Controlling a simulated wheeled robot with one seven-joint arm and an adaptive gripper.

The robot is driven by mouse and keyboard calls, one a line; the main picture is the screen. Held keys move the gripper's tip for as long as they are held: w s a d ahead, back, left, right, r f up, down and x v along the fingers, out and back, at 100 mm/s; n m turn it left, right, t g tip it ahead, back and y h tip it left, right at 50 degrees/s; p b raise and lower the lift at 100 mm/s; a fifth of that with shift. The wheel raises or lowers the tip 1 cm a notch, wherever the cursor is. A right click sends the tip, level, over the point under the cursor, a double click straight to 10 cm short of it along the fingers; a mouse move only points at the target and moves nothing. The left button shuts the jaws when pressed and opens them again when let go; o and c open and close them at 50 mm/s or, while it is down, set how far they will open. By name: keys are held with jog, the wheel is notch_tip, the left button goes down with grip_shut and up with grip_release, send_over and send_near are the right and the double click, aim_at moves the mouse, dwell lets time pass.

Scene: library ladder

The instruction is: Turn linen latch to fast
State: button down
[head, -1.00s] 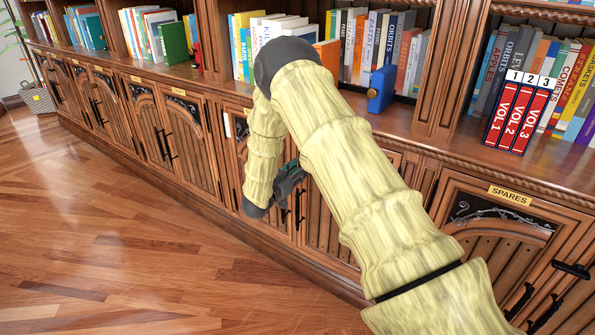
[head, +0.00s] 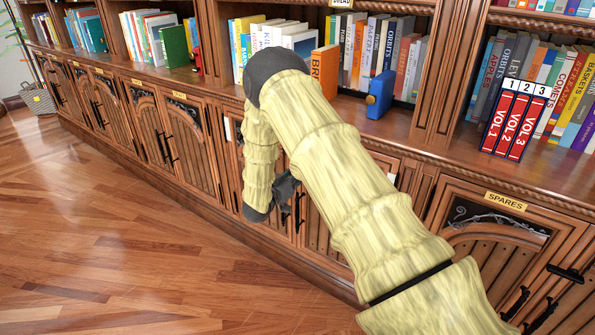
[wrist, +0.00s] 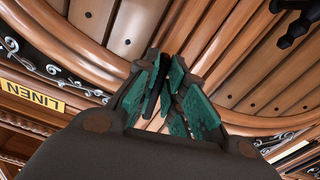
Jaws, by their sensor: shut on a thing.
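The LINEN label (wrist: 32,95) is a yellow plate at the left of the wrist view, on the carved cabinet front. My gripper (wrist: 165,72) has teal-padded fingers closed together in front of the wooden door panel. It is shut on a narrow dark piece, apparently the linen latch (wrist: 156,88), mostly hidden between the pads. The latch's setting cannot be read. In the head view my gripper (head: 286,190) is at the lower cabinet doors, partly hidden by my arm; the latch cannot be made out there.
A black handle (wrist: 291,20) shows at the upper right of the wrist view. In the head view the SPARES cabinet (head: 506,201) is at the right, and a blue object (head: 381,94) stands on the ledge above my gripper. The wood floor (head: 120,240) is clear at left.

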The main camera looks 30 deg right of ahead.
jog(key=n+p, duration=0.2)
jog(key=n, duration=0.1)
jog(key=shift+r+n+p, duration=0.2)
jog(key=shift+n+p, duration=0.1)
jog(key=shift+p, duration=0.05)
jog(key=n+p, duration=0.2)
jog(key=n, duration=0.1)
jog(key=shift+n, duration=0.3)
jog(key=n+p, duration=0.1)
jog(key=n, duration=0.3)
jog(key=shift+f+n, duration=0.1)
jog(key=shift+n, duration=0.2)
jog(key=shift+n+p, duration=0.6)
jog(key=shift+n, duration=1.2)
jog(key=shift+s, duration=0.1)
jog(key=c, duration=1.5)
grip_release()
jog(key=v, duration=1.2)
